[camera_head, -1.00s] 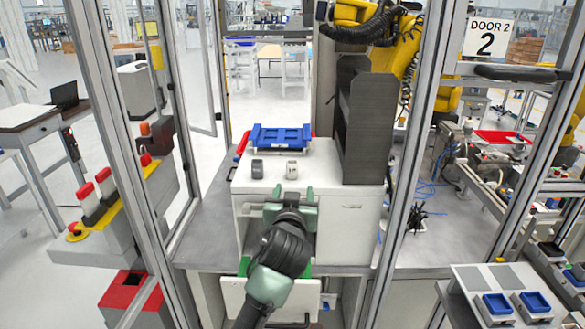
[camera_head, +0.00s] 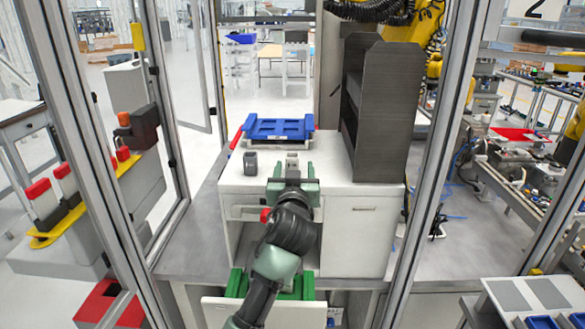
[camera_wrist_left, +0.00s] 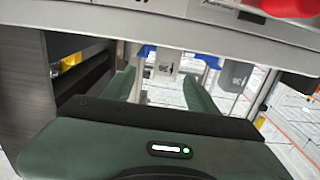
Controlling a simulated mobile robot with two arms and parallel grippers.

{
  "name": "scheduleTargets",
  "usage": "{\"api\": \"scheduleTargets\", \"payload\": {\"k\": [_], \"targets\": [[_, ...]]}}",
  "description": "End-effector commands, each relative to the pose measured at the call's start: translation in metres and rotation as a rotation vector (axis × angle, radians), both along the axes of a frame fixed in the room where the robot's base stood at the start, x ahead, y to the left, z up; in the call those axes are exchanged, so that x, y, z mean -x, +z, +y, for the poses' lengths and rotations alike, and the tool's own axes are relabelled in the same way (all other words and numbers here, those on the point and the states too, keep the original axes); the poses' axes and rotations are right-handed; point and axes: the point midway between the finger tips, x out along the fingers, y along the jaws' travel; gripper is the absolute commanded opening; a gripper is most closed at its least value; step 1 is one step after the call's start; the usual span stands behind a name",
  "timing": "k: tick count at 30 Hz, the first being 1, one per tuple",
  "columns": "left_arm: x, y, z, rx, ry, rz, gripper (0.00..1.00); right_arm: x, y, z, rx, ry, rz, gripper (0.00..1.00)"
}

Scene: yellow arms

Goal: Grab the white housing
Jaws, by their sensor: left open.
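The white housing (camera_head: 292,158) is a small pale block near the front of the white cabinet top (camera_head: 340,160). In the left wrist view the white housing (camera_wrist_left: 166,61) appears upside down, between and beyond the fingertips. A dark grey housing (camera_head: 250,162) stands to its left in the head view; it also shows in the left wrist view (camera_wrist_left: 236,75). My left gripper (camera_head: 294,171), with green fingers, is open and empty just in front of the white housing. In the left wrist view its fingers (camera_wrist_left: 166,82) are spread apart. My right gripper is not in view.
A blue tray (camera_head: 278,137) lies behind the housings. A tall dark grey rack (camera_head: 385,105) stands at the right on the cabinet. Metal frame posts (camera_head: 440,130) flank the work area. The cabinet top around the two housings is clear.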

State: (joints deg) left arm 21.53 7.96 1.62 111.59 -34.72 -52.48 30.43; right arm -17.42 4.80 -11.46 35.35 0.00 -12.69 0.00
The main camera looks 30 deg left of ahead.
Motion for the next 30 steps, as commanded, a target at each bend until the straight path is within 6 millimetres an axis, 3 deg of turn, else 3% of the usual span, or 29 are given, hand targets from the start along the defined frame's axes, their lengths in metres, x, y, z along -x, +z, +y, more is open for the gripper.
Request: {"api": "scheduleTargets", "payload": {"k": [9,15,23,29,30], "targets": [[-0.032,0.007,0.029,-0.002,0.002,0.003,0.58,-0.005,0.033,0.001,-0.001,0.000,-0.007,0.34],[-0.048,0.003,0.038,-0.001,0.001,0.001,0.58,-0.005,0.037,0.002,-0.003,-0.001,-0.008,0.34],[-0.050,0.001,0.039,0.002,0.000,-0.001,0.58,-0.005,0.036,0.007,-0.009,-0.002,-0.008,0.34],[-0.050,0.001,0.039,0.001,0.000,-0.001,0.03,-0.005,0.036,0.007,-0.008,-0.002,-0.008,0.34],[-0.050,0.001,0.039,0.001,0.000,-0.001,0.00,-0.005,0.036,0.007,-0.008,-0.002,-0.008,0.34]]}}
